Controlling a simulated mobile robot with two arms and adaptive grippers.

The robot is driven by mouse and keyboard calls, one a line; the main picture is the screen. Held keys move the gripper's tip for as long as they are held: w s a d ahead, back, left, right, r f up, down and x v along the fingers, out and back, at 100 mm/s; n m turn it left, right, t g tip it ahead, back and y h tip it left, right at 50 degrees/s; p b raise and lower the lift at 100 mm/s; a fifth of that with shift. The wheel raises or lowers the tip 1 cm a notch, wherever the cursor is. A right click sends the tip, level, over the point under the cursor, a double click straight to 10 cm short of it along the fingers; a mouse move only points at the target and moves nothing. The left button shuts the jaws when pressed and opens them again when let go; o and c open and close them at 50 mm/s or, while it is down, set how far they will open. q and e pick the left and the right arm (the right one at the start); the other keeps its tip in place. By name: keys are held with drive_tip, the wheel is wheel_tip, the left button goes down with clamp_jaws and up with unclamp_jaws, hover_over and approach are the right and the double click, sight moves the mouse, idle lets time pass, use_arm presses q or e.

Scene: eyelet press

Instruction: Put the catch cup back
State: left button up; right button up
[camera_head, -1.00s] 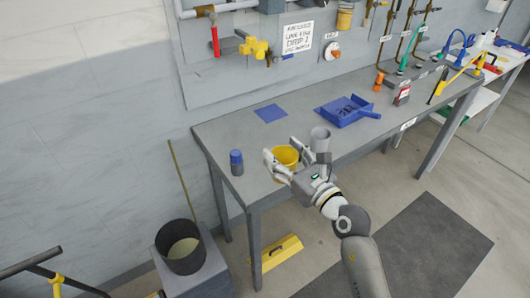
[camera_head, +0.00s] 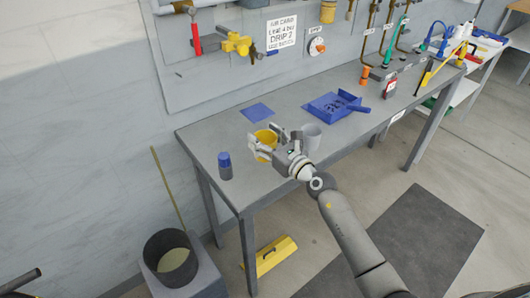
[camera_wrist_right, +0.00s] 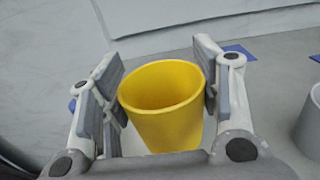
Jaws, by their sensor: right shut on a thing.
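The yellow cup (camera_head: 265,137), which I take to be the catch cup, is upright and appears empty. My right gripper (camera_head: 275,147) is shut on it, with one finger on each side. In the right wrist view the yellow cup (camera_wrist_right: 165,105) fills the space between the finger pads. I cannot tell whether its base touches the bench. A flat blue square (camera_head: 258,112) lies on the bench just behind the cup, below the yellow valve (camera_head: 237,43) on the wall panel. My left gripper is not in view.
A grey cup (camera_head: 312,137) stands close to the right of my gripper. A blue bottle (camera_head: 225,166) is near the bench's left end. A blue tray (camera_head: 335,105) lies farther right. The grey bench (camera_head: 205,140) is clear around the blue square.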

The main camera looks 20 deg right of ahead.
drive_tip(key=shift+w+d+f, duration=0.2)
drive_tip(key=shift+w+f, duration=0.35)
drive_tip(key=shift+f, duration=0.15)
drive_tip(key=shift+w+f+b, duration=0.2)
drive_tip(key=shift+f+b, duration=0.05)
drive_tip(key=shift+b, duration=0.2)
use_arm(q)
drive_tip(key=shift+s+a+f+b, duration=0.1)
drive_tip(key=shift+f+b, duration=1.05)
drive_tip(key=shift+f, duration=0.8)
use_arm(e)
drive_tip(key=shift+w+d+f, duration=0.1)
drive_tip(key=shift+w+f, duration=0.1)
drive_tip(key=shift+f, duration=1.5)
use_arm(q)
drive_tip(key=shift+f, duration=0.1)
use_arm(e)
drive_tip(key=o, duration=0.4)
drive_tip(key=shift+f, duration=0.2)
drive_tip(key=o, duration=0.5)
drive_tip(key=shift+c, duration=0.2)
drive_tip(key=shift+r, duration=0.1)
